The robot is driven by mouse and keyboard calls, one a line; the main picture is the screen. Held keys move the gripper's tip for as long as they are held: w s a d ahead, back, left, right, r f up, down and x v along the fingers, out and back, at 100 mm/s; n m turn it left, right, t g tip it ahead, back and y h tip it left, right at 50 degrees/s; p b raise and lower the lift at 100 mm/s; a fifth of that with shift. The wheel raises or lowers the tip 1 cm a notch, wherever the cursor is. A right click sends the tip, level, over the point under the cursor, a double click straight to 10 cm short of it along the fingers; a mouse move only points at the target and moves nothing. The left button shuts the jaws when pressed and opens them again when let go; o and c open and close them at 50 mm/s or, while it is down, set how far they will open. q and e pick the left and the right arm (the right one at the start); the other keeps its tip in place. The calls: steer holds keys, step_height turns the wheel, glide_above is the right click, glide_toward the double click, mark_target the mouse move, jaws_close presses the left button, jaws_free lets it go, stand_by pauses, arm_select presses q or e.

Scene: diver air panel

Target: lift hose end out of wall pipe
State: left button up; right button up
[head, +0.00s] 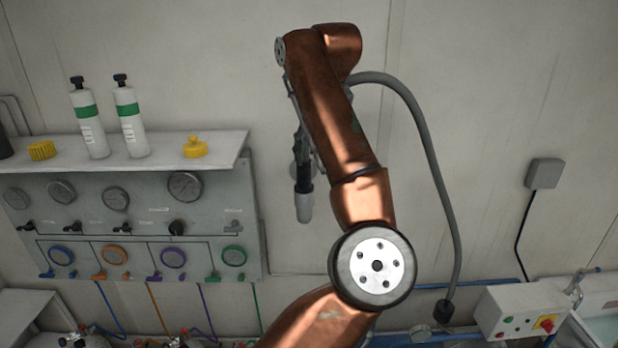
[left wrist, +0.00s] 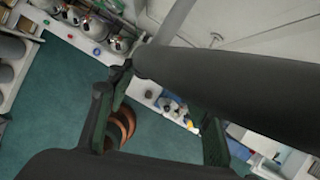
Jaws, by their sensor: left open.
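The hose (head: 432,150) is grey and arches out from behind my left arm, then drops on the right to a black fitting. Its dark end (head: 304,172) points straight down into the light grey wall pipe (head: 304,208), left of my arm. My left gripper (head: 299,145) is mostly hidden behind my copper arm link, close to the upper part of the hose end. In the left wrist view the left gripper (left wrist: 168,105) has its fingers apart, with a thick dark cylinder (left wrist: 225,88) crossing the view above them. I cannot tell whether they touch it. My right gripper is not in view.
A control box (head: 520,305) is at lower right. The wall right of the hose is mostly bare.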

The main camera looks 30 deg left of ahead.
mark_target(306, 162)
arm_select(q)
steer(key=shift+s+a+f+p, duration=0.2)
steer(key=shift+s+a+f, duration=0.1)
steer(key=shift+a+f, duration=0.25)
steer(key=shift+s+a+f+p, duration=0.15)
steer(key=shift+s+a+f, duration=0.2)
steer(key=shift+f, duration=0.3)
steer(key=x, duration=0.2)
steer(key=shift+w+a+f+p, duration=0.2)
steer(key=shift+a+p, duration=0.05)
steer(key=shift+p, duration=0.1)
steer(key=shift+w+a+f, duration=0.1)
steer(key=shift+w+f, duration=0.2)
steer(key=shift+f, duration=0.25)
steer(key=shift+s, duration=0.2)
steer(key=shift+c, duration=0.2)
steer(key=shift+w+r, duration=0.1)
steer(key=c, duration=0.9)
steer(key=shift+c, duration=0.6)
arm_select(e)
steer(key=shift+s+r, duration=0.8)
arm_select(q)
steer(key=shift+r, duration=0.1)
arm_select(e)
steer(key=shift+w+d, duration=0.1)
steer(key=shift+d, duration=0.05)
